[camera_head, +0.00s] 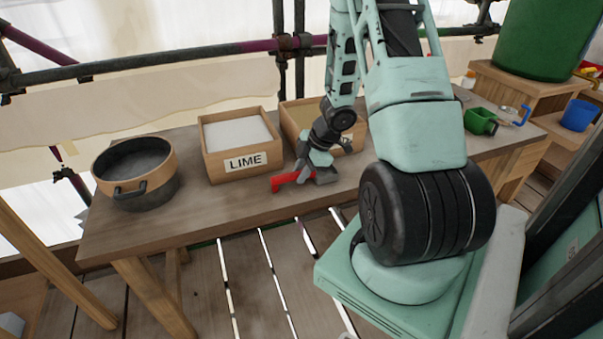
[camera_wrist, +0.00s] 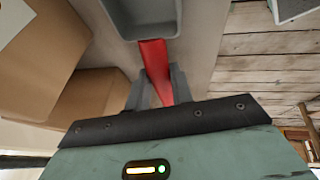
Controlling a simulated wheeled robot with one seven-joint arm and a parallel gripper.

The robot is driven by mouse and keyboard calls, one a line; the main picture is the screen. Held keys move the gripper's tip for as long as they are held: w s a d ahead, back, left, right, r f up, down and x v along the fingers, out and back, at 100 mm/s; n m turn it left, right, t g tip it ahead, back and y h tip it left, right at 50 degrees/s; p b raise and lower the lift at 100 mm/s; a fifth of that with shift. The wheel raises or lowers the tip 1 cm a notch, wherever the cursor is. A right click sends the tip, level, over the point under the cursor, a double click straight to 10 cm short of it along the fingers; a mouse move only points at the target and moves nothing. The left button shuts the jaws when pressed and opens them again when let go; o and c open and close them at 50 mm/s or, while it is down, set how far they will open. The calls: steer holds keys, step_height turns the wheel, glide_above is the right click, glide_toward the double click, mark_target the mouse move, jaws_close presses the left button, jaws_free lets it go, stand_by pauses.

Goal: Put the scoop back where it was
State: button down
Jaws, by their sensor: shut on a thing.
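The scoop has a red handle (camera_head: 290,179) and a grey bowl. In the wrist view the handle (camera_wrist: 155,62) runs between my two fingers, and the bowl (camera_wrist: 143,12) lies beyond them at the top edge, partly cut off. My gripper (camera_head: 310,171) is shut on the handle; its fingers also show in the wrist view (camera_wrist: 160,85).
A second box (camera_head: 291,118) with tan contents stands behind my gripper, partly hidden by my arm. A round dark pan with a wooden rim (camera_head: 165,158) stands at the left. A green container (camera_head: 480,121) and a blue cup (camera_head: 578,115) are at the right. Scaffold poles run behind.

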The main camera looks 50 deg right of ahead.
steer(key=shift+f, duration=0.1)
steer(key=c, duration=1.2)
jaws_free()
steer(key=p+v, duration=0.5)
steer(key=v, duration=0.7)
steer(key=w+a+r+m+t+h, duration=0.1)
steer(key=w+a+r, duration=0.2)
steer(key=w+a, duration=0.2)
steer(key=w+a+r+t+h, duration=0.1)
steer(key=w+a+r, duration=0.2)
steer(key=w+a, duration=0.2)
steer(key=a+r+m+h, duration=0.1)
steer(key=a+r+m, duration=0.15)
steer(key=a, duration=0.75)
steer(key=s+a+r+g, duration=0.2)
steer(key=s+a+g, duration=0.1)
steer(key=s+a, duration=0.8)
steer(key=s+a+r+m+g+y, duration=0.1)
steer(key=s+a+r+g, duration=0.1)
steer(key=s+a, duration=0.9)
steer(key=shift+s+r+g, duration=0.2)
steer(key=shift+s+g, duration=0.2)
steer(key=shift+g, duration=0.2)
